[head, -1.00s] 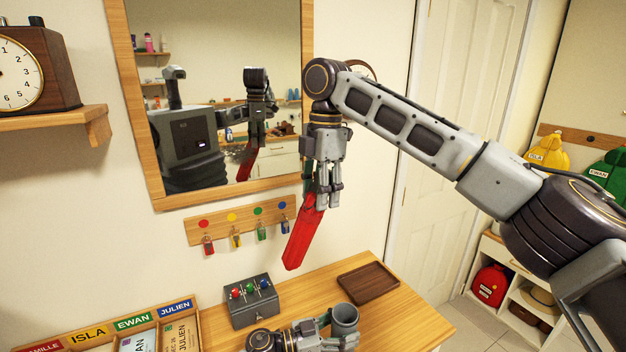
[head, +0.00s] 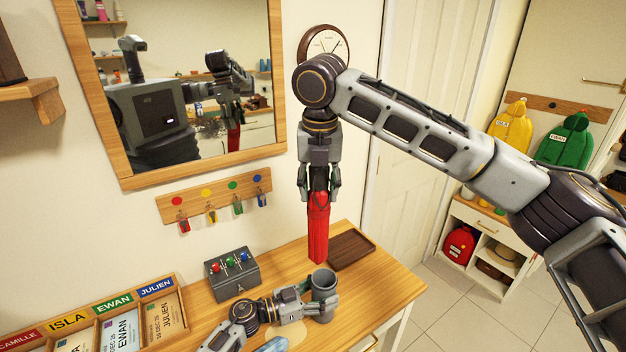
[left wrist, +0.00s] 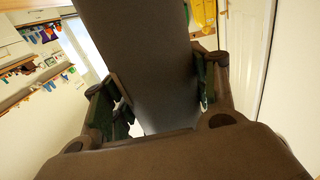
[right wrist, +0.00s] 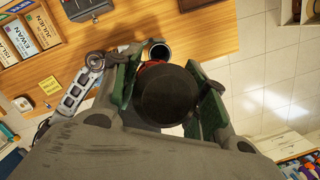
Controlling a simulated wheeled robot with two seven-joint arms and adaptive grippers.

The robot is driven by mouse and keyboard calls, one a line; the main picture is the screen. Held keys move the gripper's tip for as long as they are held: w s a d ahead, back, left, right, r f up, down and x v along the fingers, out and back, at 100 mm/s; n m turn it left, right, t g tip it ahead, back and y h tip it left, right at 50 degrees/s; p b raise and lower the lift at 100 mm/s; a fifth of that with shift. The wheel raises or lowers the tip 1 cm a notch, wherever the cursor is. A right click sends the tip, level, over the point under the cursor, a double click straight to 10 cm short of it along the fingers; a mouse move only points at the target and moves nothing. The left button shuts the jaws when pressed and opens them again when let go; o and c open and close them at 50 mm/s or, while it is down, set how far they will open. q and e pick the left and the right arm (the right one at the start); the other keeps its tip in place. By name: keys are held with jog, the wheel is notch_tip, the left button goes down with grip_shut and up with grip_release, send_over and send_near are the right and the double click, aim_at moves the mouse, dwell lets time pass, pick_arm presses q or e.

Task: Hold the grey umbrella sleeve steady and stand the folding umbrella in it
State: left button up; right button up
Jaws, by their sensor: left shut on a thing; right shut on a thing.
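The grey umbrella sleeve (head: 323,284) stands upright on the wooden table, its round mouth open upward. My left gripper (head: 309,297) is shut on the sleeve from the left; the sleeve's grey wall also fills the middle of the left wrist view (left wrist: 145,60). The red folding umbrella (head: 318,232) hangs nearly upright from my right gripper (head: 319,186), which is shut on its dark handle end. Its lower end is just above and slightly left of the sleeve's mouth in the head view. In the right wrist view the dark handle end (right wrist: 166,96) hides most of the umbrella; the sleeve's mouth (right wrist: 159,51) shows beyond it.
A brown tray (head: 351,250) lies behind the sleeve on the table. A grey box with coloured knobs (head: 232,275) and a wooden rack of name cards (head: 100,318) stand to the left. A mirror (head: 180,95) and a key rail (head: 215,197) are on the wall.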

aim_at(325, 249)
jog(key=n, duration=0.1)
jog(key=d+n+y, duration=0.1)
jog(key=n, duration=0.1)
jog(key=n+t, duration=0.1)
jog(key=shift+s+d+f, duration=0.3)
jog(key=shift+s+f, duration=0.05)
jog(key=shift+d+n+y, duration=0.1)
jog(key=shift+n+y, duration=0.4)
jog(key=shift+n, duration=0.4)
jog(key=shift+n+t+y, duration=0.4)
jog(key=shift+n, duration=0.1)
jog(key=shift+f, duration=0.2)
jog(key=shift+f, duration=8.3)
jog(key=o, duration=1.4)
